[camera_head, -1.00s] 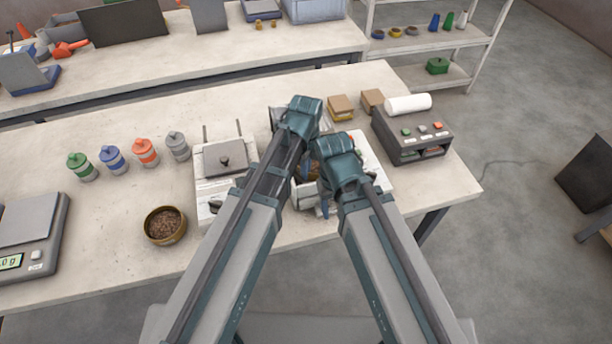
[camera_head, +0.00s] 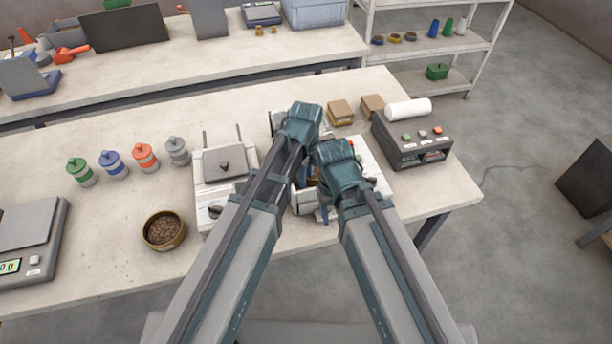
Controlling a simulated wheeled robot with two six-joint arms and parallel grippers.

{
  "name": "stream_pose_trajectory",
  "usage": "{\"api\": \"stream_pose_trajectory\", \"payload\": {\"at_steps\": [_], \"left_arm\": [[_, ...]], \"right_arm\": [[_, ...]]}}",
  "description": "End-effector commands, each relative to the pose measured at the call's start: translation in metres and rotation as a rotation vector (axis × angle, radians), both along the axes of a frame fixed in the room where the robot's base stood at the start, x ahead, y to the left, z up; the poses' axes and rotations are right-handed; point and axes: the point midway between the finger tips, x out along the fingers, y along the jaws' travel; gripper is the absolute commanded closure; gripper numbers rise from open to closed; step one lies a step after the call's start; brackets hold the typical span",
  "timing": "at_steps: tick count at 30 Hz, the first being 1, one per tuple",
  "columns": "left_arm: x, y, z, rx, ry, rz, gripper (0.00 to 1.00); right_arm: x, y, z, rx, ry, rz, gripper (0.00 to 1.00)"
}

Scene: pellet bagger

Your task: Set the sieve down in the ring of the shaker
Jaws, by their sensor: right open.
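My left gripper (camera_head: 303,128) and my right gripper (camera_head: 336,170) are close together over a white machine (camera_head: 375,163), right of the table's middle. My wrists and forearms cover most of it. The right gripper is open; its fingers are mostly hidden. The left gripper's fingers are hidden behind its own wrist, so I cannot tell whether it holds anything. I cannot make out the sieve or the shaker's ring for certain. Small blue and brownish patches show between the two wrists, too covered to name.
A round bowl of brown pellets (camera_head: 164,230) stands at left, near a white unit with a grey knobbed lid (camera_head: 222,163). Several capped jars (camera_head: 145,157) stand in a row, with a scale (camera_head: 28,240) farther left. A dark button box (camera_head: 412,140) and white roll (camera_head: 408,108) are at right.

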Motion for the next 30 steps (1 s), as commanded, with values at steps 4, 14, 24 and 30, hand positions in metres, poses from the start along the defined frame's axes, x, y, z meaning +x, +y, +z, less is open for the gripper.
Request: {"api": "stream_pose_trajectory", "payload": {"at_steps": [4,14,24,30], "left_arm": [[0.000,0.000,0.010,0.000,0.000,0.000,0.67],[0.000,0.000,0.053,0.000,0.000,0.000,0.67],[0.000,0.000,0.103,0.000,0.000,0.000,0.67],[0.000,0.000,0.121,0.000,0.000,0.000,0.67]], "right_arm": [[0.000,0.000,0.010,0.000,0.000,0.000,0.39],[0.000,0.000,0.053,0.000,0.000,0.001,0.39],[0.000,0.000,0.103,0.001,0.000,-0.001,0.39],[0.000,0.000,0.121,0.002,0.000,-0.006,0.39]]}}
